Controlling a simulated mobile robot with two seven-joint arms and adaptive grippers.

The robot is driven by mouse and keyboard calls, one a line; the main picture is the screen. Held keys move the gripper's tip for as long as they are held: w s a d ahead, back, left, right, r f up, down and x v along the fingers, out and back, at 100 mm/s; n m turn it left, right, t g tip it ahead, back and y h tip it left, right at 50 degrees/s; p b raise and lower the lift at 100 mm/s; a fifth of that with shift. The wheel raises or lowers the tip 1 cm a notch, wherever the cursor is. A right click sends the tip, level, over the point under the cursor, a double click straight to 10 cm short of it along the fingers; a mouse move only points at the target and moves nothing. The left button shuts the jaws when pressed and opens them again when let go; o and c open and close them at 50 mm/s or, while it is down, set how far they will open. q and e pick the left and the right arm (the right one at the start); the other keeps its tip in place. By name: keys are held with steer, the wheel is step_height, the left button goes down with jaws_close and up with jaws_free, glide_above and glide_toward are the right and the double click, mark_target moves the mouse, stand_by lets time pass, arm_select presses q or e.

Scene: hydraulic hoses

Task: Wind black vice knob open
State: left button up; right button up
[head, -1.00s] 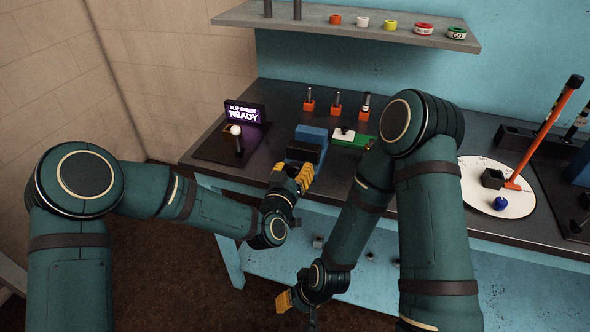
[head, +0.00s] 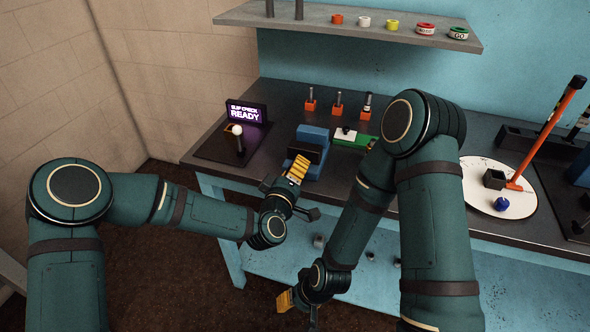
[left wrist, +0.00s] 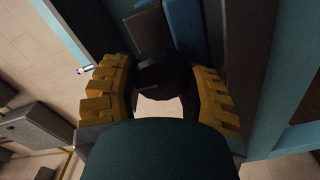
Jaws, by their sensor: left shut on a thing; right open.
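The blue vice (head: 313,134) with dark jaws stands at the bench's front edge in the head view. My left gripper (head: 298,168) is at its front, and its yellow fingers show nearly edge-on there. In the left wrist view the round black vice knob (left wrist: 165,80) sits between the two yellow finger pads of my left gripper (left wrist: 165,95), which is shut on it. The knob is hidden in the head view. My right gripper (head: 285,300) is low in front of the bench, open and away from the vice; only part of it shows.
A lit READY sign (head: 246,112) and a white-balled lever (head: 238,132) stand left of the vice. A green block (head: 352,138) and several orange-based posts are beside and behind it. A white round plate (head: 500,205) lies at right. A shelf (head: 350,22) hangs above.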

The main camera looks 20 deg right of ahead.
arm_select(q)
steer(key=shift+n, duration=0.4)
steer(key=o, duration=1.2)
steer(key=shift+f, duration=0.15)
steer(key=shift+s+f, duration=0.1)
steer(key=shift+a, duration=0.1)
steer(key=shift+s+a+f, duration=0.1)
steer(key=shift+s, duration=0.1)
steer(key=shift+r+v, duration=0.25)
steer(key=shift+v, duration=1.6)
steer(key=shift+r+v, duration=0.2)
steer(key=shift+v, duration=1.65)
